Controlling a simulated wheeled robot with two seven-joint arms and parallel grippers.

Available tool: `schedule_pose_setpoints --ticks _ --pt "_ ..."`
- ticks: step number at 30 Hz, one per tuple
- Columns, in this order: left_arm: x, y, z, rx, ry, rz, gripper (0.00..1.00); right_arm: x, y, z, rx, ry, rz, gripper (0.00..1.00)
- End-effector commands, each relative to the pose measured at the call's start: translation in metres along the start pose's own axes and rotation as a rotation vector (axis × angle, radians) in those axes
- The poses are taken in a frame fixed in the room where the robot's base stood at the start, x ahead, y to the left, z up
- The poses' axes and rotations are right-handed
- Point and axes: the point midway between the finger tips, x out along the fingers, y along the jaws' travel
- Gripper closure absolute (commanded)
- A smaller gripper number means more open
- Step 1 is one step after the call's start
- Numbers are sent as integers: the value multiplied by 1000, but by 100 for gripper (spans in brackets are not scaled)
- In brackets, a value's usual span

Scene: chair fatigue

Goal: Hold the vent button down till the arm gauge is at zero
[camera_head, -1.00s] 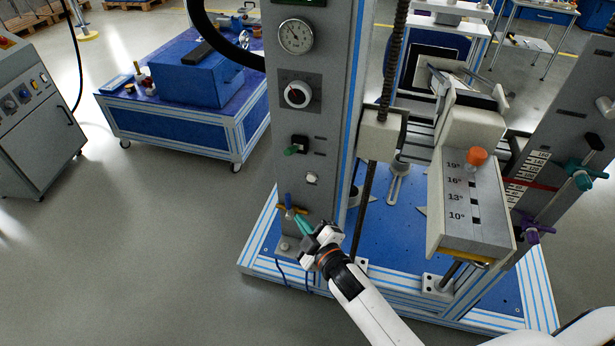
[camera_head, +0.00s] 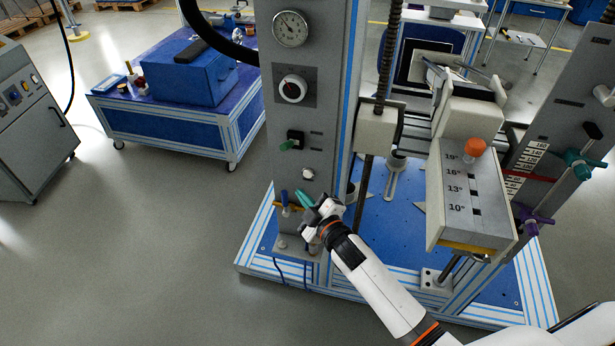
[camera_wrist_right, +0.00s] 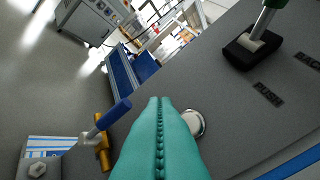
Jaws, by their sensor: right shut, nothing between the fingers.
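A round pale button (camera_head: 308,173) sits low on the grey column panel; it also shows in the right wrist view (camera_wrist_right: 197,122), partly hidden by the fingers. I take it for the vent button, but no label on it is readable. My right gripper (camera_head: 302,196) has teal fingers, shut and empty, just below the button and apart from it in the head view. In the wrist view its fingertips (camera_wrist_right: 161,100) lie left of the button. An upper dial gauge (camera_head: 291,28) and a lower round dial (camera_head: 293,89) are above; I cannot tell which is the arm gauge. My left gripper is out of view.
A blue-handled lever on a brass fitting (camera_wrist_right: 110,117) stands close left of the fingers. A green-handled switch (camera_head: 292,143) is above the button. A weight carriage (camera_head: 470,205) is to the right.

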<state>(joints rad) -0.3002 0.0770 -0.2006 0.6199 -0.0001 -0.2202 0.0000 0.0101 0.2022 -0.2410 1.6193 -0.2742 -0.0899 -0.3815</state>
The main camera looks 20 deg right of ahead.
Motion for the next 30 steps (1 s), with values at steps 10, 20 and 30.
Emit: schedule_pose_setpoints --ticks 10,20,30 --pt "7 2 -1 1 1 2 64 25 -18 -18 0 1 -1 100" --pt "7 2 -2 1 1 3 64 27 -20 -20 2 1 0 100" --pt "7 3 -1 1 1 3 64 27 -20 -20 1 1 0 100"
